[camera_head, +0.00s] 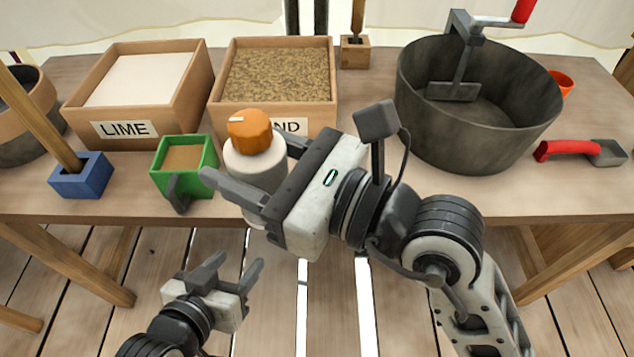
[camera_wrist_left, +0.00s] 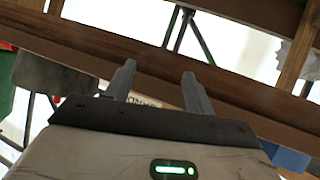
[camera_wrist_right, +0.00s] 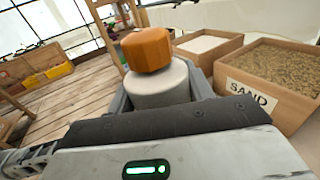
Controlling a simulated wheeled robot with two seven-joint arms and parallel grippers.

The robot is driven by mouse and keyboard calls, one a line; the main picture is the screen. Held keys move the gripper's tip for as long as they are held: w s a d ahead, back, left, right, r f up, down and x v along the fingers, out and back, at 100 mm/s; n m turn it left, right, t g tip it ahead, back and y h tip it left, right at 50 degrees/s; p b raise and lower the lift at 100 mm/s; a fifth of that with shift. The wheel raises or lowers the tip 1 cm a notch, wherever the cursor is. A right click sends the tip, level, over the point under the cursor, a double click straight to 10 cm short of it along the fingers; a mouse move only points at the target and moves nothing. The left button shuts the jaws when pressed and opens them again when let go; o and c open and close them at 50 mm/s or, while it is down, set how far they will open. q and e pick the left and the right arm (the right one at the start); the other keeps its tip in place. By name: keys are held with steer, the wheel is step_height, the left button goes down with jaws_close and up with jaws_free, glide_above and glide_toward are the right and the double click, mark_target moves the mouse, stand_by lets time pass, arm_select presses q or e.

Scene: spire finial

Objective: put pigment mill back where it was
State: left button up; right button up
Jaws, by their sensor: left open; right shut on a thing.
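The pigment mill appears to be the white cylinder with an orange faceted knob (camera_head: 254,166). My right gripper (camera_head: 255,170) is shut on its white body, with one finger on each side. My left gripper (camera_head: 229,275) is open and empty, low in front of the table. Its two bare fingers also show in the left wrist view (camera_wrist_left: 158,85).
The lime box (camera_head: 140,130) and sand box (camera_head: 275,88) stand behind. A green box (camera_head: 206,158) and blue block (camera_head: 80,182) are left of the mill. A large dark pot (camera_head: 470,130) with a crank and a red-handled scoop (camera_head: 570,149) are right. Table front between mill and pot is partly covered by my arm.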

steer(key=w+d+f+b, duration=0.2)
steer(key=w+f, duration=0.2)
steer(key=w+d+f+b, duration=0.2)
steer(key=w+f+b, duration=0.1)
steer(key=w+f, duration=0.1)
steer(key=w+d+f+b, duration=0.1)
steer(key=w+f+b, duration=0.1)
steer(key=w+f, duration=0.2)
steer(key=shift+w+d+f+b, duration=0.2)
steer(key=shift+d+f+b, duration=0.15)
steer(key=shift+d+f, duration=0.05)
steer(key=shift+f, duration=0.1)
arm_select(q)
step_height(320, 180, down, 10)
steer(key=d+g, duration=0.1)
steer(key=d, duration=0.1)
steer(key=shift+w+m+g+h, duration=0.3)
steer(key=shift+w, duration=0.1)
steer(key=shift+d+f, duration=0.1)
steer(key=shift+d, duration=0.05)
arm_select(e)
steer(key=shift+f, duration=0.1)
steer(key=o, duration=1)
